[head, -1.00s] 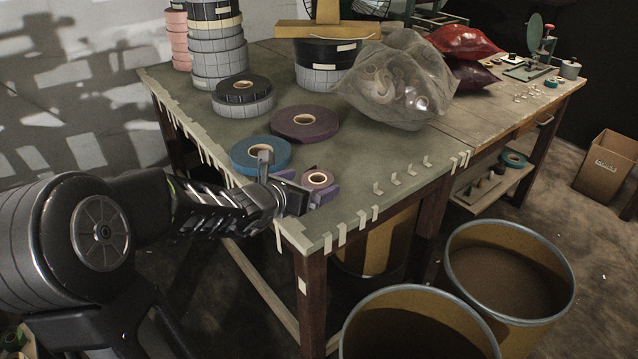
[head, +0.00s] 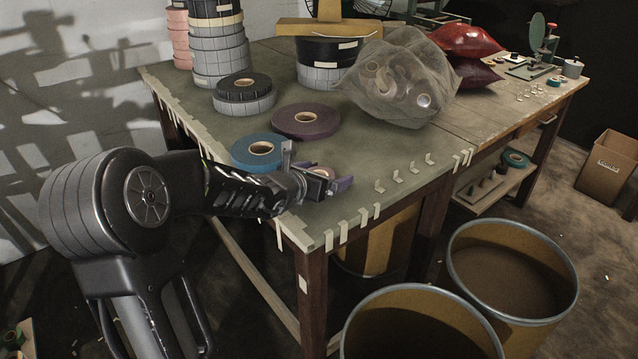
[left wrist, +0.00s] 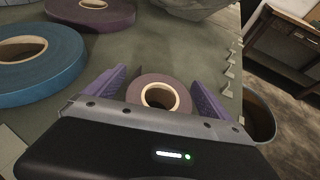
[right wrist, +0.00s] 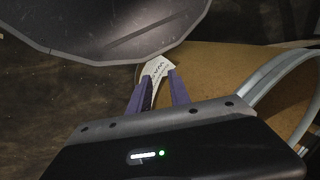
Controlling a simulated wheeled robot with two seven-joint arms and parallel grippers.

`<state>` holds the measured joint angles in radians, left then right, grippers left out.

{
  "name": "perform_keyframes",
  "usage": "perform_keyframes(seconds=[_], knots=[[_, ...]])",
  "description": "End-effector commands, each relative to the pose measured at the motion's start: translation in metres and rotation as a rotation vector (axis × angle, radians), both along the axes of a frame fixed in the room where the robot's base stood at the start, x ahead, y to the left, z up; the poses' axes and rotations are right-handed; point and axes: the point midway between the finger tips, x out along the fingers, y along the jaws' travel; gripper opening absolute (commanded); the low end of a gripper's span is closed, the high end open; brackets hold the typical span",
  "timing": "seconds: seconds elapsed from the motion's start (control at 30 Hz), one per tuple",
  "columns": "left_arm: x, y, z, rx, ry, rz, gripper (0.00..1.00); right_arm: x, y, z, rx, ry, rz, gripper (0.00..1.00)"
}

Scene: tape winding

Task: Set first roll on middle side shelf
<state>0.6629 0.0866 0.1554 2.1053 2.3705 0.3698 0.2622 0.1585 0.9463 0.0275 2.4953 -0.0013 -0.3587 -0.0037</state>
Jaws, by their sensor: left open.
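A small mauve roll (head: 322,172) with a pale core lies flat near the table's front left corner. In the left wrist view the roll (left wrist: 159,94) sits between the two purple fingers of my left gripper (left wrist: 157,78). That gripper is open, with a gap on each side of the roll. In the head view the gripper (head: 328,184) partly hides the roll. My right gripper (right wrist: 155,80) shows only in its wrist view, with a white printed piece (right wrist: 157,68) at its fingertips; I cannot tell if it is gripped. A low side shelf (head: 487,196) holds a teal roll (head: 515,158).
A blue roll (head: 259,152) and a larger purple roll (head: 306,121) lie close behind the left gripper. Stacked rolls (head: 218,45) and a mesh bag (head: 400,85) stand farther back. The table's front right corner is mostly clear.

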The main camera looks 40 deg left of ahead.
Motion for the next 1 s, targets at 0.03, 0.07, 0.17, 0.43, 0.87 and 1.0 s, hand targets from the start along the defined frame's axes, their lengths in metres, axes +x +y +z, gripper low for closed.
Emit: perform_keyframes(seconds=[0.03, 0.07, 0.17, 0.43, 0.87, 1.0], knots=[[0.0013, -0.0001, -0.0008, -0.001, 0.000, 0.000, 0.94, 0.0000, 0.0000, -0.0002, 0.000, 0.000, 0.000, 0.24], [0.0015, -0.0001, -0.0007, 0.000, 0.000, 0.000, 0.94, 0.0000, 0.0000, -0.0001, 0.000, 0.000, 0.000, 0.24], [0.0012, -0.0001, -0.0003, 0.000, 0.000, 0.000, 0.94, 0.0000, 0.0000, 0.0001, 0.000, 0.000, 0.000, 0.24], [0.0009, -0.0001, -0.0002, 0.000, 0.000, 0.000, 0.94, 0.0000, 0.0000, 0.0001, 0.000, 0.000, 0.000, 0.24], [0.0008, 0.0000, -0.0001, 0.001, 0.000, 0.000, 0.72, 0.0000, 0.0000, 0.0001, 0.000, 0.000, 0.000, 0.24], [0.0008, 0.0000, -0.0001, 0.001, 0.000, 0.000, 0.60, 0.0000, 0.0000, 0.0001, 0.000, 0.000, 0.000, 0.24]])
